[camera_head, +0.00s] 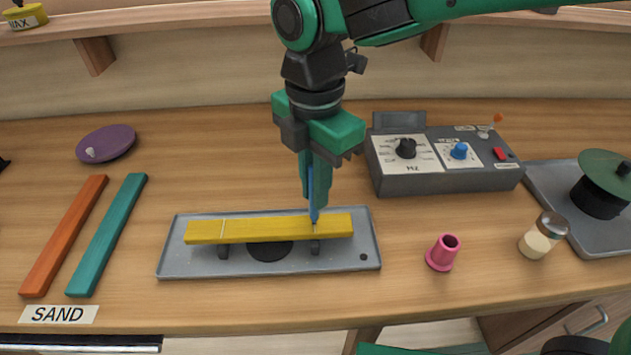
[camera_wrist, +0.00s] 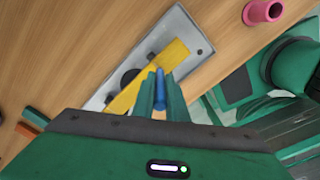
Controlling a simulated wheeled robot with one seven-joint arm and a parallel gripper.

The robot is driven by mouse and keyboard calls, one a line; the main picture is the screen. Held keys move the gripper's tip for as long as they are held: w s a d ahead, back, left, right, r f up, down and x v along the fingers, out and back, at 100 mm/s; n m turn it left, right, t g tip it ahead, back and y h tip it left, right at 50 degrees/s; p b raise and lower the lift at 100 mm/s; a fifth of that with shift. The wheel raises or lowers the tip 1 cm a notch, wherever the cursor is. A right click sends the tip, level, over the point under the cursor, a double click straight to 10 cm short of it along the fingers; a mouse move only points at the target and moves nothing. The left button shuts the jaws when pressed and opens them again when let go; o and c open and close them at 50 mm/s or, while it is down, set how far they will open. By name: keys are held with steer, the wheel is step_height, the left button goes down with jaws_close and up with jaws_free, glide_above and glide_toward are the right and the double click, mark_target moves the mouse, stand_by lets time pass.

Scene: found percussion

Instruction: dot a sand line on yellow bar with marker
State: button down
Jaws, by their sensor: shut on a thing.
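The yellow bar (camera_head: 268,228) lies across small supports on a grey tray (camera_head: 172,262), above a dark round disc (camera_head: 270,252). A thin pale line crosses the bar near its left end. My gripper (camera_head: 316,190) points down over the right part of the bar and is shut on the blue marker (camera_head: 312,200). The marker's tip is at the bar's top near its right end; I cannot tell whether it touches. In the wrist view the marker (camera_wrist: 160,95) sits between the green fingers, with the yellow bar (camera_wrist: 172,56) beyond them.
An orange bar (camera_head: 66,235) and a teal bar (camera_head: 108,233) lie left, behind a SAND label (camera_head: 58,314). A grey control box (camera_head: 440,165) stands behind right. A pink cup (camera_head: 442,253) and a shaker jar (camera_head: 543,236) stand right of the tray.

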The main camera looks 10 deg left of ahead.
steer(key=shift+r, duration=3.45)
